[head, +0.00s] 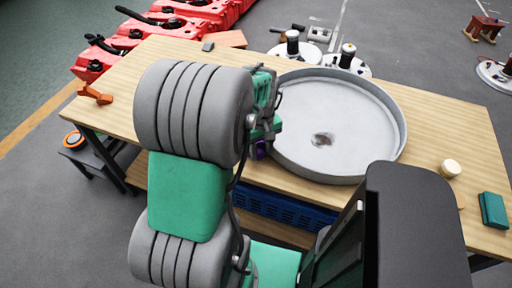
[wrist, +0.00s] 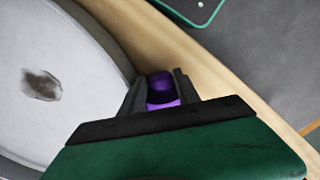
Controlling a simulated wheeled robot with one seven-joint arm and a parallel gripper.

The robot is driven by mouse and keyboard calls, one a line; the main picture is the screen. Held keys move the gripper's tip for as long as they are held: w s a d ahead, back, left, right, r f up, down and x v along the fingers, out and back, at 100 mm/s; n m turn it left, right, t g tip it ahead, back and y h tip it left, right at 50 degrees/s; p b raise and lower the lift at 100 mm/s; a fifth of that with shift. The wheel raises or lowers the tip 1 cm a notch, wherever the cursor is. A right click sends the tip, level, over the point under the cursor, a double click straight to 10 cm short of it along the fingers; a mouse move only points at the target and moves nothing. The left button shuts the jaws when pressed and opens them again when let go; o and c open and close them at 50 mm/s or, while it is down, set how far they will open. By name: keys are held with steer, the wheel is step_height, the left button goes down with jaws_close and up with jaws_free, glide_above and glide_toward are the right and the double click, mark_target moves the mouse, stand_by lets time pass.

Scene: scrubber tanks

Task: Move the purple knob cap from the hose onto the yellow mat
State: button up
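The purple knob cap (wrist: 161,88) sits between the two grey fingers of my gripper (wrist: 158,84) in the wrist view. Both fingers are against its sides, so the gripper looks shut on it. In the head view a small bit of the purple cap (head: 261,149) shows below my gripper, at the left rim of the big round tray. The cap is over or near the table's front edge; its exact height is unclear. I cannot make out the hose or a yellow mat in either view.
The large grey round tray (head: 386,152) stands close beside my gripper on the wooden table (head: 440,120). A cream round piece (head: 450,168) and a green block (head: 493,210) lie at the right. An orange piece (head: 95,94) lies at the left. A blue crate (head: 285,211) is below.

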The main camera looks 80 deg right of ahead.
step_height(320, 180, down, 3)
steer(key=shift+r, duration=0.15)
steer(key=shift+c, duration=0.4)
jaws_close()
